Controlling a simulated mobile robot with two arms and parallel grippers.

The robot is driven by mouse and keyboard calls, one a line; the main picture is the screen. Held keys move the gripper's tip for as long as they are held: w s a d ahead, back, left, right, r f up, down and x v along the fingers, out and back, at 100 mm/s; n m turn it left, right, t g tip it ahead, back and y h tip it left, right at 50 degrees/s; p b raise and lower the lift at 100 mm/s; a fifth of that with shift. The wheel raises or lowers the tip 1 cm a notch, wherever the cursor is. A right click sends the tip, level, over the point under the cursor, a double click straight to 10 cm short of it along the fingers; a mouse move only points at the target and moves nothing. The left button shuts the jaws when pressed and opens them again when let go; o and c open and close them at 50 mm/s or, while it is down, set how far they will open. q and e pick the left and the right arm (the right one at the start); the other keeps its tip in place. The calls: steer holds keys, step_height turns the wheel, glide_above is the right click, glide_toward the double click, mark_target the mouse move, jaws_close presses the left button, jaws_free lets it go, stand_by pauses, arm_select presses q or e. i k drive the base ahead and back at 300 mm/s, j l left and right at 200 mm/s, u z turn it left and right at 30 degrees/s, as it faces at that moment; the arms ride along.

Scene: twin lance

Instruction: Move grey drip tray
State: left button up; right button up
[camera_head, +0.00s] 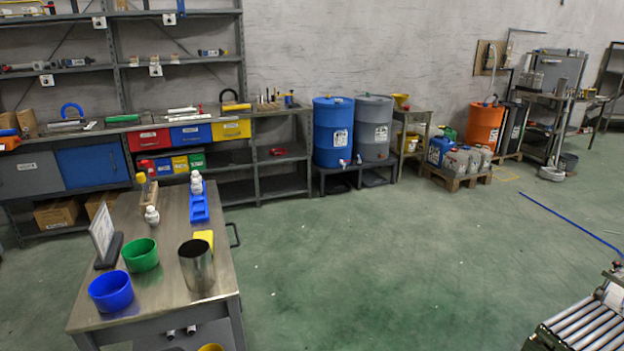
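Neither of my grippers shows in the head view. I cannot single out the grey drip tray with certainty. A shallow light-grey basin (552,173) sits on the floor at the right, near the metal bench. A blue drum (333,128) and a grey drum (373,125) stand side by side on a low dark stand (318,172) against the back wall. The space under their taps is dark, and any tray there is too small to make out.
A metal worktable (155,260) at the front left holds a blue cup (111,291), a green cup (140,255) and a steel beaker (197,266). A roller conveyor (585,325) is at the lower right. A blue rod (570,222) lies on the floor. The middle green floor is clear.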

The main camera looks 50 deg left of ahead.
mark_target(370, 178)
steer(key=u, duration=1.3)
steer(key=i+z, duration=0.3)
steer(key=i, duration=3)
steer(key=i+l, duration=0.1)
steer(key=i, duration=2.55)
steer(key=i+l+u, duration=0.1)
steer(key=i, duration=1.25)
steer(key=i+l+u, duration=0.2)
steer(key=i+u, duration=0.25)
steer(key=i, duration=0.2)
steer(key=i+l+u, duration=0.9)
steer(key=i+l, duration=0.15)
